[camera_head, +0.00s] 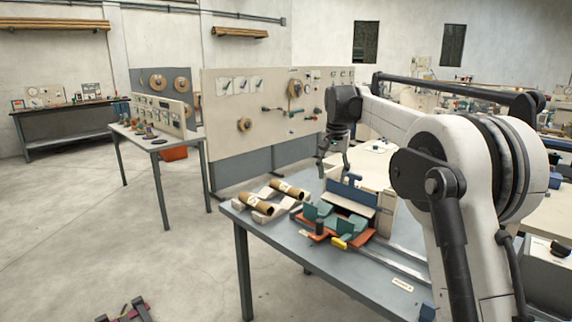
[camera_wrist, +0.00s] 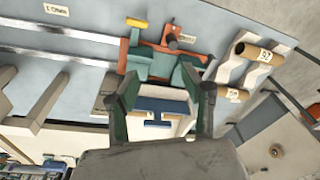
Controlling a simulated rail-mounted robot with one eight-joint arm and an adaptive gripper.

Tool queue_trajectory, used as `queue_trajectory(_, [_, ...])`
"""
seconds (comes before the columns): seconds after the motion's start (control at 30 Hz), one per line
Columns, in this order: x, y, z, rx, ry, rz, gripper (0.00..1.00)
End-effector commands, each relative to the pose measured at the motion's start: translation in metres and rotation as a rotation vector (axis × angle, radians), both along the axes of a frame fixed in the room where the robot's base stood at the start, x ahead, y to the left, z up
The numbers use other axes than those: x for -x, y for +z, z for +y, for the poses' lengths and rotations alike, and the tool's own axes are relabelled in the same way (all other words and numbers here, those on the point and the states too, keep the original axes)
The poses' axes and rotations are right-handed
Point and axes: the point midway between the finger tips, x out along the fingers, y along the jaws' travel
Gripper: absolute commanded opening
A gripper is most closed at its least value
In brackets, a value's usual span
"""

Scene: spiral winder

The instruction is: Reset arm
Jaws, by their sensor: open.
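My gripper (camera_head: 334,160) hangs from my arm above the back of the work table in the head view, apart from the things below it. In the wrist view its two fingers (camera_wrist: 165,108) are spread, with nothing held between them. Below it stands a fixture (camera_head: 345,212) with green blocks, an orange-red base and a yellow handle. The fixture also shows in the wrist view (camera_wrist: 160,60). A blue-topped panel (camera_head: 350,190) stands behind the green blocks. Two brown cardboard tubes (camera_head: 257,204) lie on a pale cradle left of the fixture.
The work table (camera_head: 285,240) has bare surface along its front left. A tall panel with gauges (camera_head: 225,100) stands behind it. A second table (camera_head: 155,142) stands at the left, with open concrete floor (camera_head: 90,230) in front.

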Motion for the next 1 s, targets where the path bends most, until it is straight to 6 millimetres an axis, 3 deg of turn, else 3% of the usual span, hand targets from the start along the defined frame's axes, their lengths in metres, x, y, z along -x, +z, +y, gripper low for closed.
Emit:
queue_trajectory(0.2, [0.052,0.033,-0.01,0.005,0.041,-0.058,0.43])
queue_trajectory(0.5, [0.131,0.059,-0.021,0.019,0.1,-0.136,0.43])
queue_trajectory(0.77, [0.207,0.064,-0.03,0.034,0.148,-0.205,0.43])
queue_trajectory(1.0, [0.279,0.052,-0.038,0.054,0.192,-0.268,0.43])
